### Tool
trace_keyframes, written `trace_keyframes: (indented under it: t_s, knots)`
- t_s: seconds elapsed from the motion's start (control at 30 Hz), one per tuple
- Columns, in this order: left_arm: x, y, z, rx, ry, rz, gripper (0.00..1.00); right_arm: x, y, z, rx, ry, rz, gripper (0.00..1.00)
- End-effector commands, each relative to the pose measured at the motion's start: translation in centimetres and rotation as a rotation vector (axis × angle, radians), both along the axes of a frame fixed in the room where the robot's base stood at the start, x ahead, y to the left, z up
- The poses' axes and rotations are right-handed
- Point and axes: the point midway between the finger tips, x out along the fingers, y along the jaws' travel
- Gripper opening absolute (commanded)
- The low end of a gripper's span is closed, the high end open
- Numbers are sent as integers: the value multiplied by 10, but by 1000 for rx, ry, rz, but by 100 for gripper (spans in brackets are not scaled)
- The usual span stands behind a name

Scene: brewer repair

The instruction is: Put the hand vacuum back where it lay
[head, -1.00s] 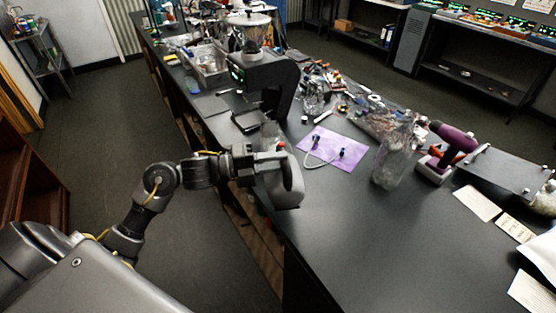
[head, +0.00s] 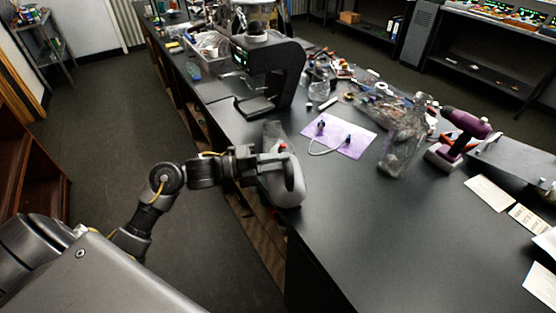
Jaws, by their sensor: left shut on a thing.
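The grey hand vacuum (head: 291,181) with a small red button is held at the left edge of the black workbench (head: 350,225) in the head view. My left gripper (head: 262,165) is shut on it from the left. The vacuum's nozzle end points away, towards the brewer. I cannot tell whether its underside touches the bench. My right gripper is not in view.
A black coffee brewer (head: 272,70) stands behind the vacuum. A purple mat (head: 345,138) with a cable lies to its right. The front of the bench is clear.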

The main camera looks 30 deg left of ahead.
Motion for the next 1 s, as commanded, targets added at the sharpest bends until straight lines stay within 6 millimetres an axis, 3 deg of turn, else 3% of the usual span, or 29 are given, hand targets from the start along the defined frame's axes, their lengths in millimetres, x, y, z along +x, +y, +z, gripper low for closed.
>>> trace_keyframes:
  t_s: [0.63, 0.67, 0.7, 0.83, 1.0]
  knots:
    - [1, 0, -1, -2, -9, 2, 0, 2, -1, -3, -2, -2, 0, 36]
    - [1, 0, 0, -2, -9, 2, 26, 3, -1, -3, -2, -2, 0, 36]
    - [1, 0, 0, -2, -9, 2, 31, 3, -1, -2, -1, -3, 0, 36]
    - [1, 1, 0, -2, -8, 2, 48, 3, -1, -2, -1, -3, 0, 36]
    - [0, 0, -1, -1, -3, 1, 49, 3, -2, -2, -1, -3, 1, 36]
